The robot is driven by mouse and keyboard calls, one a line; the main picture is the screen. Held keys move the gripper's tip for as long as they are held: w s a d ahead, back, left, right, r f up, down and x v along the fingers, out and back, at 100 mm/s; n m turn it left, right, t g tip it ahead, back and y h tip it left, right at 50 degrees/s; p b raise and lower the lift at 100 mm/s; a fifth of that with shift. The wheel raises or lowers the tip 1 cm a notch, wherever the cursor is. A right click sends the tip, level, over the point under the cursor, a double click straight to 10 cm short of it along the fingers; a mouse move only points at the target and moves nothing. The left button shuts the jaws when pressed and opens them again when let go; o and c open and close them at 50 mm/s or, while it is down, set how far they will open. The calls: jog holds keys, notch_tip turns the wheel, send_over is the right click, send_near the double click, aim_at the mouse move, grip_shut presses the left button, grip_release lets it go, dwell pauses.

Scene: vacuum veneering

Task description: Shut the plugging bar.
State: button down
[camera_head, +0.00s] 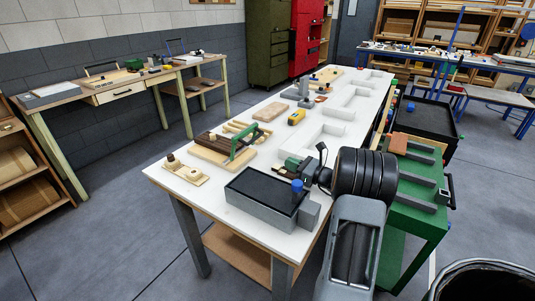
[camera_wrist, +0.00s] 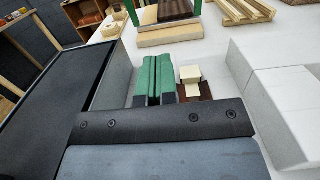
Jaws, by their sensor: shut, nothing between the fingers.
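No part is plainly marked as the plugging bar; I cannot tell for sure which thing it is. A green upright frame (camera_head: 243,138) stands over dark brown pieces (camera_head: 217,143) on a pale wooden board (camera_head: 213,157). In the wrist view its dark brown piece (camera_wrist: 178,10) shows at the top. My gripper (camera_head: 291,163) is low over the white table, behind the grey box with the black top. Its green fingers (camera_wrist: 155,58) are together and empty, pointing towards the board but apart from it. A small cream block (camera_wrist: 190,74) is right beside the fingers.
The grey box (camera_head: 262,205) with a black top and blue knob (camera_head: 297,186) stands close at my gripper's left in the wrist view. White blocks (camera_wrist: 284,95) stand at its right. Bare white table (camera_wrist: 150,55) lies ahead. A yellow tool (camera_head: 296,117) lies farther back.

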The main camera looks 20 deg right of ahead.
aim_at(248, 144)
jog(key=x, duration=1)
jog(key=shift+s+f+p, duration=0.1)
jog(key=shift+p, duration=0.3)
jog(key=shift+w+a+r+p, duration=0.2)
jog(key=shift+w+a+r, duration=0.15)
jog(key=shift+w+r, duration=0.3)
jog(key=shift+w+a+r+p, duration=0.2)
jog(key=shift+w+a+r, duration=0.2)
jog(key=shift+r, duration=0.45)
jog(key=shift+r, duration=0.1)
